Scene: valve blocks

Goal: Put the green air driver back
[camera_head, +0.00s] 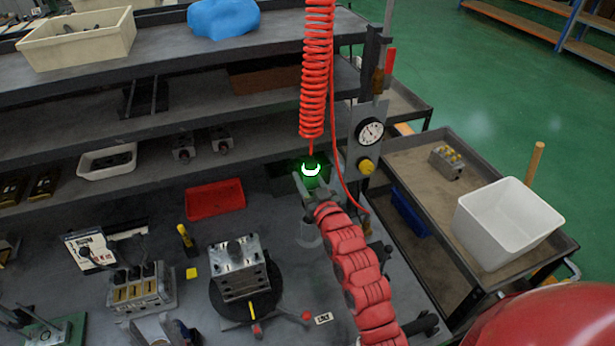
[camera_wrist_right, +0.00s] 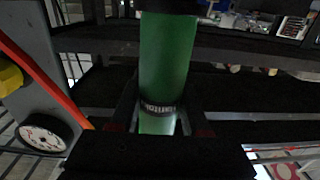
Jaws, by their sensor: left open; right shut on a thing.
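The green air driver shows in the right wrist view as an upright green cylinder (camera_wrist_right: 168,62) with a dark lettered band and a pale section below it. My right gripper (camera_wrist_right: 160,128) is shut on it. In the head view my right gripper (camera_head: 311,186), on the red-sleeved arm, is at the bench's right side. A bright green glow with a white ring (camera_head: 311,170) shows at its fingers, below the red coiled hose (camera_head: 317,70). The driver's body is mostly hidden there. I cannot make out my left gripper.
A gauge post (camera_head: 370,132) with a yellow knob stands close to the right of the gripper. A red tray (camera_head: 215,199) and a metal block on a round black base (camera_head: 238,268) are to the left. A white bin (camera_head: 505,222) sits on the right-hand cart.

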